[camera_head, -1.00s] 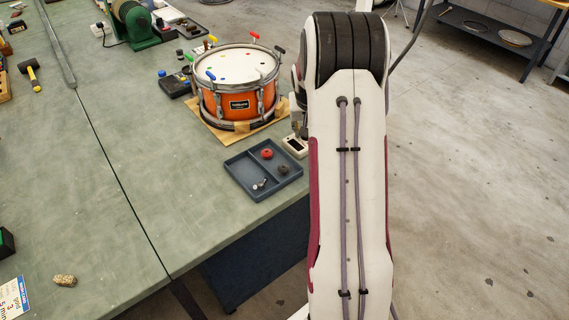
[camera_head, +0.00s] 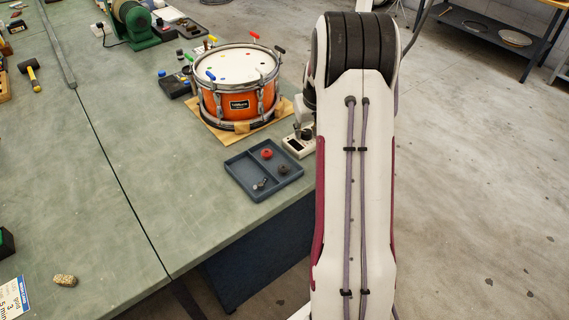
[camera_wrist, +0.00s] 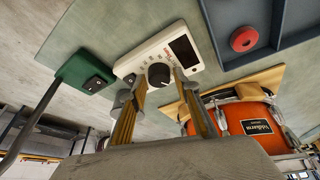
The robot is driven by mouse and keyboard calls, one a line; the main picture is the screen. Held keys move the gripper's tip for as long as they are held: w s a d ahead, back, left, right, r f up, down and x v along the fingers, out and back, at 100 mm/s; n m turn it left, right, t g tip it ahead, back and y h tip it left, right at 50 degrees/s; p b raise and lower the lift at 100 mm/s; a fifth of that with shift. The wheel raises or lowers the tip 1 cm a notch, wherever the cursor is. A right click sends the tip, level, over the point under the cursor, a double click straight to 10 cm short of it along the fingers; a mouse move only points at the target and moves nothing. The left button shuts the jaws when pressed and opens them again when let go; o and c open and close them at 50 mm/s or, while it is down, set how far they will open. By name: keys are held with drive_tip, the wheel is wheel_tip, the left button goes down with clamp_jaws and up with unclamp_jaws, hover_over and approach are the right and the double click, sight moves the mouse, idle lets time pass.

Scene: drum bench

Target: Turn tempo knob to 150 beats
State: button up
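The tempo knob (camera_wrist: 158,75) is a round black dial on a small white metronome box (camera_wrist: 150,50) with a printed scale and a dark display (camera_wrist: 185,52). The scale numbers are too small to read, and the display shows no readable figure. My gripper (camera_wrist: 160,80) is open, with one finger on each side of the knob in the wrist view. Small gaps seem to show beside the knob; contact cannot be told. In the head view the box (camera_head: 297,147) sits at the bench's right edge, partly hidden by my arm.
A blue-grey tray (camera_head: 236,180) with a red round piece (camera_head: 267,154) and small parts lies beside the box. An orange drum (camera_head: 236,104) stands on a wooden board behind. A green block (camera_wrist: 85,73) is left of the box in the wrist view.

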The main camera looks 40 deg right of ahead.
drive_tip(key=shift+d+n+y, duration=0.1)
drive_tip(key=shift+n+y, duration=0.4)
drive_tip(key=shift+n, duration=0.9)
drive_tip(key=d+v, duration=0.1)
drive_tip(key=v, duration=0.7)
drive_tip(key=s+a+r+m+g, duration=0.1)
drive_tip(key=s+a+r, duration=0.2)
drive_tip(key=s+a, duration=0.4)
drive_tip(key=s+a+r+m+g+y, duration=0.1)
drive_tip(key=s+a, duration=0.6)
drive_tip(key=a, duration=0.8)
drive_tip(key=shift+a+r+m, duration=0.3)
drive_tip(key=shift+r+m, duration=0.4)
drive_tip(key=shift+r, duration=0.2)
drive_tip(key=shift+s, duration=0.15)
